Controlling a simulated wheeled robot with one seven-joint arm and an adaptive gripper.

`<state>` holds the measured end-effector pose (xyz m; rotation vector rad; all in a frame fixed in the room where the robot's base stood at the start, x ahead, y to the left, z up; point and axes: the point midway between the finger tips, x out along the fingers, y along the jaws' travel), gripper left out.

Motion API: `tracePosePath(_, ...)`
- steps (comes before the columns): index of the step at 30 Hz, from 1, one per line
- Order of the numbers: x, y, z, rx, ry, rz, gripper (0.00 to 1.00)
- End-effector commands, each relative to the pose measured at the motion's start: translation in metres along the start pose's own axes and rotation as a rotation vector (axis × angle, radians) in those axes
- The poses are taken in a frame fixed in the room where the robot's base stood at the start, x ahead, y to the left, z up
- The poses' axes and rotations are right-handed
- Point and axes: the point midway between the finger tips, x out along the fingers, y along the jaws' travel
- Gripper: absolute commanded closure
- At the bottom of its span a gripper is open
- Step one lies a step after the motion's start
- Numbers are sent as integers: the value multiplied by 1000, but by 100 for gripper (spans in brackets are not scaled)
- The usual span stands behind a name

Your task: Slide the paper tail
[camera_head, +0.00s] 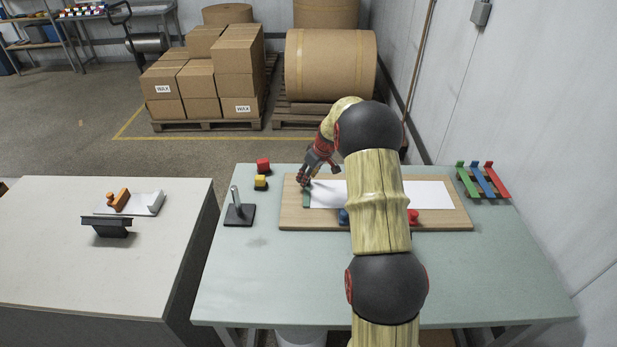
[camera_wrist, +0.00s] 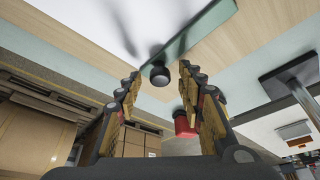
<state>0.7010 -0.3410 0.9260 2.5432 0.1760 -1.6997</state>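A white sheet of paper (camera_head: 428,195) lies on a wooden board (camera_head: 293,215) on the pale green table. A narrow green bar (camera_head: 306,199) lies across the paper's left end. It also shows in the wrist view (camera_wrist: 205,32), with a black round knob (camera_wrist: 159,76) on it. My gripper (camera_head: 318,176) is over the left end of the board. In the wrist view my gripper (camera_wrist: 160,70) has its fingers spread, and the knob appears between the fingertips; contact is not visible. My arm hides the middle of the paper.
A black stand with a post (camera_head: 239,213) and red (camera_head: 263,166) and yellow (camera_head: 260,183) pieces are left of the board. A rack of coloured strips (camera_head: 482,180) is at right.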

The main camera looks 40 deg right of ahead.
Motion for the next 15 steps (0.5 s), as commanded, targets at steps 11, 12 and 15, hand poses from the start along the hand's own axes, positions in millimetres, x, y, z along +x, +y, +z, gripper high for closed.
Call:
tracePosePath(11,0,0,0,0,-1,0,80)
tracePosePath(12,0,0,0,0,-1,0,83)
tracePosePath(15,0,0,0,0,-1,0,88)
